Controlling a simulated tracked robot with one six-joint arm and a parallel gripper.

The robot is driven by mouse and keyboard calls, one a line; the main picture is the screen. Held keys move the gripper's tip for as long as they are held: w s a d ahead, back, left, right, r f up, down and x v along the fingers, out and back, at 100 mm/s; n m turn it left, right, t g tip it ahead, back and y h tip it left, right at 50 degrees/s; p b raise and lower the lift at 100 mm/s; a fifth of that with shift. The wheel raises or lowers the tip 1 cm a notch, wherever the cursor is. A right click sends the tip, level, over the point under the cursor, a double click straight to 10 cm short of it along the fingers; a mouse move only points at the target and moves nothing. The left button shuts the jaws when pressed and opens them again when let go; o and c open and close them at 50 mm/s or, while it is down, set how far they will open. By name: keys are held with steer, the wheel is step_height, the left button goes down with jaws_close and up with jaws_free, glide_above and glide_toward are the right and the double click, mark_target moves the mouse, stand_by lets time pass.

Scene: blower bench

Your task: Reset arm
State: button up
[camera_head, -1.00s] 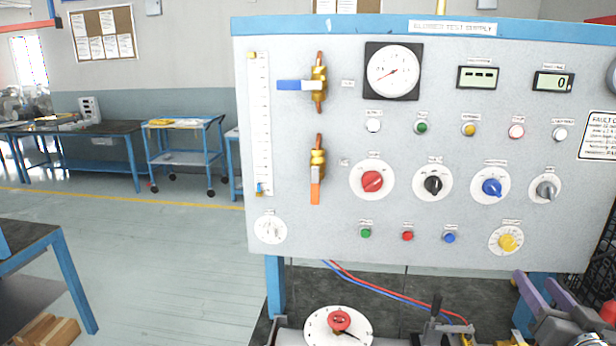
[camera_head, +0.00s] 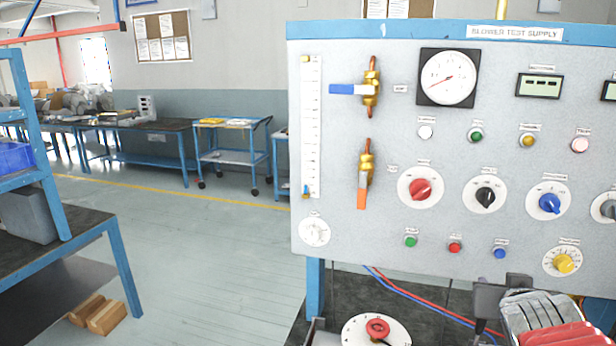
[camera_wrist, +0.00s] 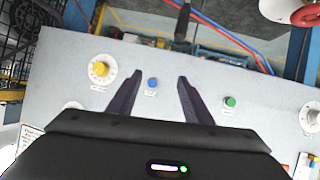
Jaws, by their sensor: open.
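My gripper (camera_wrist: 160,76) shows in the wrist view with its two dark fingers spread apart and nothing held between them. It faces the grey test panel (camera_wrist: 255,82), which appears upside down there. A blue button (camera_wrist: 152,82) shows between the fingers. A yellow knob (camera_wrist: 101,69) is left of the fingers and a green button (camera_wrist: 230,102) is right of them. I cannot tell how far the fingertips are from the panel. In the head view the panel (camera_head: 330,240) fills the right side, and I cannot make out the fingers there.
A red knob on a white disc (camera_head: 377,328) sits low in front of the panel. Blue and red hoses (camera_head: 420,305) run beneath it. A blue-framed bench (camera_head: 90,228) stands at left, with wooden blocks (camera_head: 105,316) below. Open floor (camera_head: 210,260) lies between bench and panel.

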steer(key=s+a+f+n+g+y, duration=0.2)
steer(key=s+a, duration=0.5)
steer(key=a, duration=0.4)
steer(key=s+a+f+n+g+y, duration=0.2)
steer(key=s+a, duration=0.5)
steer(key=a, duration=0.4)
step_height(320, 180, down, 4)
steer(key=shift+s+a+r+g+y, duration=0.1)
steer(key=shift+s+a+g+y, duration=0.05)
steer(key=shift+g+y, duration=0.8)
steer(key=shift+c, duration=0.5)
